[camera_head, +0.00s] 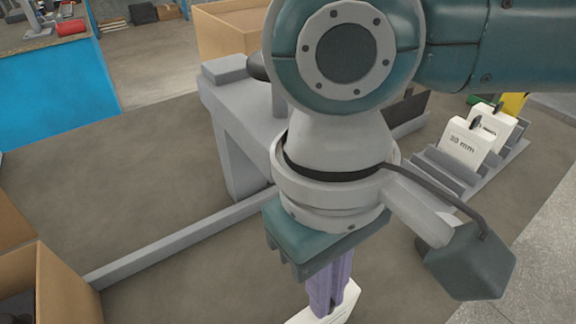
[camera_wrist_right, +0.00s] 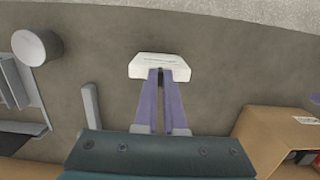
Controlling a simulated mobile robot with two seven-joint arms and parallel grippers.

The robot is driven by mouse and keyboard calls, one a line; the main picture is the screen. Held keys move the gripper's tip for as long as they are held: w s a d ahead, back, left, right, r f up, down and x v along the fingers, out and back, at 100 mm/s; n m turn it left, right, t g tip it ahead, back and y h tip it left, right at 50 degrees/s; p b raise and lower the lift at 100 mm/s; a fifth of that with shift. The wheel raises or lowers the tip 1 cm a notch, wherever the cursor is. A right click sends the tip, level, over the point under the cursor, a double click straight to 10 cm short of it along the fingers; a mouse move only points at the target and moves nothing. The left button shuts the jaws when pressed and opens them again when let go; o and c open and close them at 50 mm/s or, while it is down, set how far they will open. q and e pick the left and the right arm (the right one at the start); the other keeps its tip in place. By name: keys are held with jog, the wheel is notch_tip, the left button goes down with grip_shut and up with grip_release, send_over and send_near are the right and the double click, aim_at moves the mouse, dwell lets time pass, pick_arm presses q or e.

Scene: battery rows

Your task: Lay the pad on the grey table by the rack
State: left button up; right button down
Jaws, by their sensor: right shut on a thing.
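My right gripper (camera_head: 328,298) points down with its purple fingers shut on a white pad (camera_head: 346,302) near the bottom edge of the head view. In the right wrist view the pad (camera_wrist_right: 160,62) sits at the tips of the fingers (camera_wrist_right: 164,76), over the grey-brown table (camera_wrist_right: 225,75). I cannot tell whether the pad touches the table. The grey slotted rack (camera_head: 498,168) stands at the right in the head view and holds white pads (camera_head: 463,143), one marked "30 mm". My left gripper is not in view.
A grey fixture (camera_head: 243,130) stands on the table, partly behind my right arm. A long grey bar (camera_head: 180,240) lies across it. Cardboard boxes are at the lower left (camera_head: 62,290) and at the back (camera_head: 232,28). The table left of the fixture is clear.

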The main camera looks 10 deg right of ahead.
jog(key=shift+f, duration=0.1)
jog(key=c, duration=1)
grip_release()
notch_tip(320, 180, up, 12)
jog(key=w+p, duration=0.1)
jog(key=p, duration=0.2)
jog(key=s+a+f+n+t+y, duration=0.1)
jog(key=s+a+f+n+y, duration=0.15)
jog(key=a+y, duration=0.4)
jog(key=s+d+f+m+t+h, duration=0.2)
jog(key=s+d+f+h, duration=0.1)
jog(key=d, duration=0.5)
jog(key=s+d+f+m+t+h, duration=0.2)
jog(key=s+d+f+h, duration=0.1)
jog(key=d, duration=0.6)
jog(key=shift+s+f+b, duration=0.25)
jog(key=shift+b, duration=0.05)
jog(key=shift+m, duration=0.25)
